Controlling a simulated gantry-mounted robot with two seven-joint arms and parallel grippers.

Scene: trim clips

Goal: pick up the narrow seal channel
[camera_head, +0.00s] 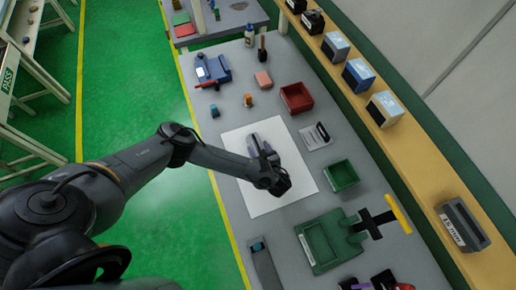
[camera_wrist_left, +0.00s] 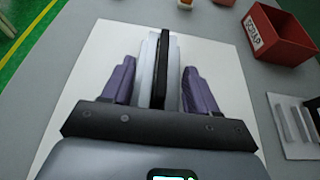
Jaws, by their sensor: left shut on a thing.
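My left gripper (camera_head: 262,147) is over the white sheet (camera_head: 241,192) on the grey bench. In the left wrist view its two purple fingers (camera_wrist_left: 160,85) stand on either side of a narrow upright piece, a pale grey strip with a black strip (camera_wrist_left: 163,62) along it. The gripper is shut on this piece, which looks like the narrow seal channel. The hand hides its lower part, and I cannot tell whether it touches the sheet. Dark and purple shapes at the bottom right edge of the head view are cut off; I cannot tell whether they include my right gripper.
A green fixture with a yellow-handled tool (camera_head: 398,214) is at the lower right. A blue device (camera_head: 212,70) is at the far end.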

